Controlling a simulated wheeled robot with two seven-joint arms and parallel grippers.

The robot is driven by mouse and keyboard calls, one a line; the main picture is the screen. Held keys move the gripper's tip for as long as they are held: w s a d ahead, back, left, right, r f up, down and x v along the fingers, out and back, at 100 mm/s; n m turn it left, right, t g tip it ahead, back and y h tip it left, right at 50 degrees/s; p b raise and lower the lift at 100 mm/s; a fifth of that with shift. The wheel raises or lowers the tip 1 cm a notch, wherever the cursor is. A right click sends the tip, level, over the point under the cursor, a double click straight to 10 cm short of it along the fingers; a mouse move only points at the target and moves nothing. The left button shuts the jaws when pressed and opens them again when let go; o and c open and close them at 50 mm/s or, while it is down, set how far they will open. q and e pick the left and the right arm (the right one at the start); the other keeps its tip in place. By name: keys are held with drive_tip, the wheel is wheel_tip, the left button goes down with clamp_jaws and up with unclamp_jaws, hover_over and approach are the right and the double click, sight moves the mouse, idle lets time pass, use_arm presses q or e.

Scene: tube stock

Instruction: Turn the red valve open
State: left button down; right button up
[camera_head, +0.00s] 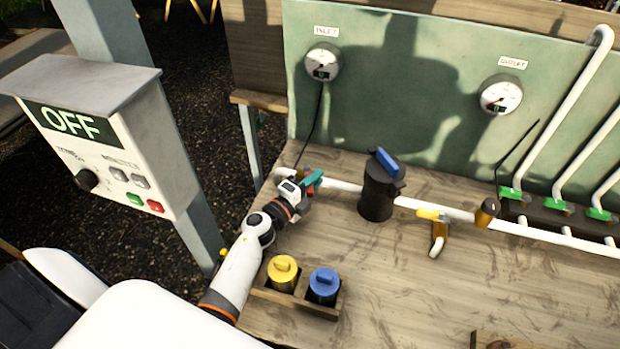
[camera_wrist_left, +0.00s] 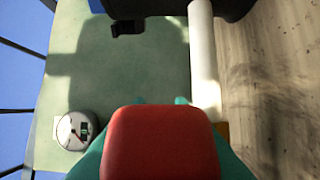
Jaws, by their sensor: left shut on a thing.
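The red valve's handle (camera_wrist_left: 160,143) fills the lower middle of the left wrist view, with teal fingertips on both sides of it. My left gripper (camera_head: 313,183) is shut on the handle at the left end of the white pipe (camera_head: 345,187). In the head view only a small bit of red (camera_head: 307,171) shows there; the gripper hides most of the valve. I cannot tell how far the handle is turned. My right gripper is not in view.
A dark filter housing with a blue top (camera_head: 377,185) stands right of the gripper. A yellow valve handle (camera_head: 433,215) lies farther along the pipe. Yellow (camera_head: 283,273) and blue (camera_head: 323,285) capped canisters sit in a wooden holder in front. A control box (camera_head: 110,135) reads OFF at left.

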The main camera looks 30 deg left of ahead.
use_arm(q)
drive_tip(key=c, duration=1.3)
unclamp_jaws()
drive_tip(key=b+v, duration=0.1)
drive_tip(key=v, duration=0.6)
drive_tip(key=shift+s, duration=0.25)
